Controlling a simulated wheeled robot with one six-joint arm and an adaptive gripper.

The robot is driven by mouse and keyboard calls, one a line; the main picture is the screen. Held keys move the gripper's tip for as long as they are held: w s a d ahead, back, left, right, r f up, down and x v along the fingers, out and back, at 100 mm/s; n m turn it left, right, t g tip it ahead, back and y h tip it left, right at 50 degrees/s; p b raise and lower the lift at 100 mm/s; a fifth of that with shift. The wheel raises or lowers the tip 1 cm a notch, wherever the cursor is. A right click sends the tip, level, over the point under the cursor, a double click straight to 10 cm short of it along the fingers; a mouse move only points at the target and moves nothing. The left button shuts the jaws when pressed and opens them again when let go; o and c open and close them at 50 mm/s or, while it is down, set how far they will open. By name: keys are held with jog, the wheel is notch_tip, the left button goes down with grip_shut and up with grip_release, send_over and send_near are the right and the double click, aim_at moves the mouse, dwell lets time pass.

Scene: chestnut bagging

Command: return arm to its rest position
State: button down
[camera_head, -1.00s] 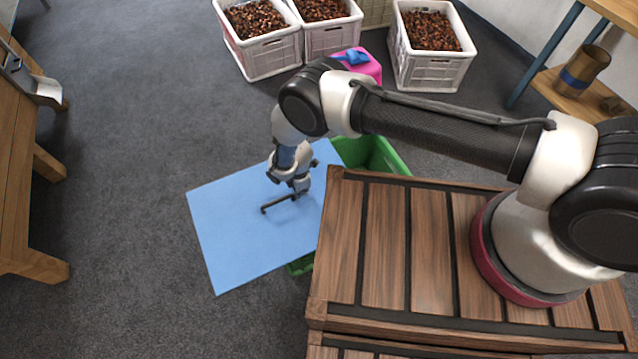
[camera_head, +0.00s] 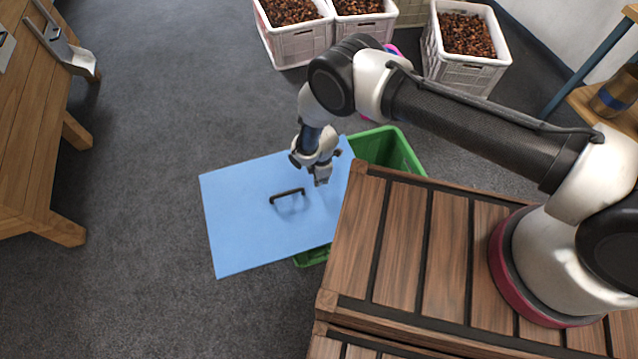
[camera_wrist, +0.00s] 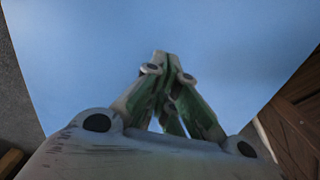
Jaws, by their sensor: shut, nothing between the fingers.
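A flat blue panel (camera_head: 245,235) with a dark bar handle (camera_head: 288,194) lies partly over a green bin (camera_head: 402,153) beside my wooden-slatted base. My gripper (camera_head: 322,181) is above the panel's right part, just right of the handle and apart from it. In the wrist view my gripper (camera_wrist: 161,56) has its fingers together with nothing between them. The blue panel (camera_wrist: 240,40) fills most of the view beyond the fingers. The handle does not show there. The inside of the green bin is mostly hidden by the panel and my base.
White crates of chestnuts (camera_head: 292,42) (camera_head: 468,72) stand at the back. A pink object (camera_head: 394,49) is partly hidden behind my arm. A wooden table (camera_head: 35,150) with a metal tool (camera_head: 66,48) is at left, a wooden shelf (camera_head: 590,105) at right. Grey floor is clear at left.

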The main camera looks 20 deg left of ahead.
notch_tip(320, 180, up, 8)
jog(key=shift+d+f, duration=0.15)
jog(key=shift+f, duration=0.05)
